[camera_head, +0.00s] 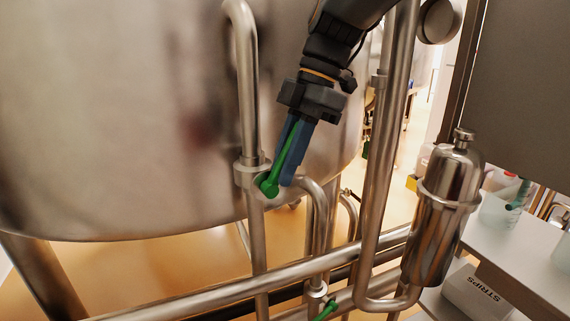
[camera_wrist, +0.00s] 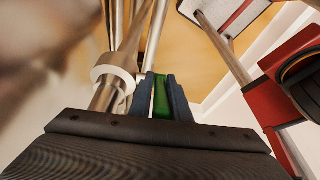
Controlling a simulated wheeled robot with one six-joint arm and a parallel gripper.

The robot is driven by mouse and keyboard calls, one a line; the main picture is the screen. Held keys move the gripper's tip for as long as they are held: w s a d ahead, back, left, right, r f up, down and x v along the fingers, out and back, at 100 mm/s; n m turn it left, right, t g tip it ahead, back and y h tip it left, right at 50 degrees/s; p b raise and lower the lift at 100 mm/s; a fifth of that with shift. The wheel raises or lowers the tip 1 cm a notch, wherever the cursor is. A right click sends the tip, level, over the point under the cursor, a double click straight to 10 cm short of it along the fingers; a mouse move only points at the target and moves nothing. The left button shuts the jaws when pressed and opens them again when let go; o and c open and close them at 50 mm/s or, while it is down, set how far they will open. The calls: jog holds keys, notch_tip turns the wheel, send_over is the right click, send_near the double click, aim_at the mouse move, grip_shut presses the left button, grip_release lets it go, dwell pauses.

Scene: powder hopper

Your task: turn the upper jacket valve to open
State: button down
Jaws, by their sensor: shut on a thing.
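The upper jacket valve has a green lever handle (camera_head: 270,187) on a steel pipe fitting (camera_head: 250,172) beside the big vessel. The lever runs up and to the right from its pivot, between the blue fingers of my gripper (camera_head: 290,165). My gripper is shut on the lever. In the wrist view the green handle (camera_wrist: 161,97) stands between the two fingers (camera_wrist: 162,95), with the pale pipe collar (camera_wrist: 113,70) to its left. The fingers hide part of the lever. A second green handle (camera_head: 325,310) shows lower down on another pipe.
The steel vessel (camera_head: 110,110) fills the left. Vertical pipes (camera_head: 385,150) and a steel canister (camera_head: 447,205) stand to the right of my gripper. A slanting pipe (camera_head: 230,290) crosses below. A shelf (camera_head: 525,250) with a STRIPS box (camera_head: 475,293) is at the right.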

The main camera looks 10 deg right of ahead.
aim_at(287, 142)
jog(key=shift+s+a+r+h+p, duration=0.15)
jog(key=shift+a+r+h+p, duration=0.1)
jog(key=shift+h+p, duration=0.25)
jog(key=c, duration=1.7)
grip_release()
jog(key=shift+o, duration=0.2)
jog(key=shift+b+v, duration=0.7)
jog(key=shift+v, duration=3.2)
jog(key=shift+s, duration=0.15)
